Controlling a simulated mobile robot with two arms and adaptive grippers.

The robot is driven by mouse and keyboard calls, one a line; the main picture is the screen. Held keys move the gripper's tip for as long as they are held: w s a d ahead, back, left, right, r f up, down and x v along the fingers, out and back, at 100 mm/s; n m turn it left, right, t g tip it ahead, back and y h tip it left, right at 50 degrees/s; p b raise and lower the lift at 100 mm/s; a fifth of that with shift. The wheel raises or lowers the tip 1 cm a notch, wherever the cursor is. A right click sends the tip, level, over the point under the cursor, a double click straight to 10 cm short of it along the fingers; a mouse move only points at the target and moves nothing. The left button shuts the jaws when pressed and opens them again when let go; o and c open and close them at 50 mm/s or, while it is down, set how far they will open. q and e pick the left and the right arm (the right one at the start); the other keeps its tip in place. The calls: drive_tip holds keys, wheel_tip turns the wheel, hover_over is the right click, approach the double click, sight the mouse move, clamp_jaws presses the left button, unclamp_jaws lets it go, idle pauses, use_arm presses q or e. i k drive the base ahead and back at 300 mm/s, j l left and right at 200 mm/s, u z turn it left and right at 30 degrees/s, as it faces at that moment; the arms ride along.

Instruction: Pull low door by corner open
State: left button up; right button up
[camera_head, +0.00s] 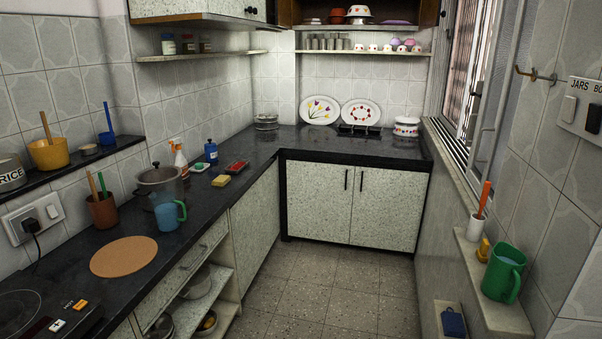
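Two low speckled doors close the cabinet under the back counter. The left one (317,205) is nearer the counter's inside corner, and the right one (388,212) is beside it. Both look shut. Neither of my grippers is in view.
The tiled floor (335,285) before the doors is clear. Open shelves (228,310) with steel pots and a drawer (190,262) line the left counter. At right, a ledge (472,258) holds a green mug (500,275). A blue item (453,322) sits lower.

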sight(320, 190)
drive_tip(key=i+z, duration=0.1)
drive_tip(key=i, duration=0.55)
drive_tip(key=i+j+z, duration=0.15)
drive_tip(key=i, duration=0.5)
drive_tip(key=i+j+z, duration=0.1)
drive_tip(key=i, duration=0.55)
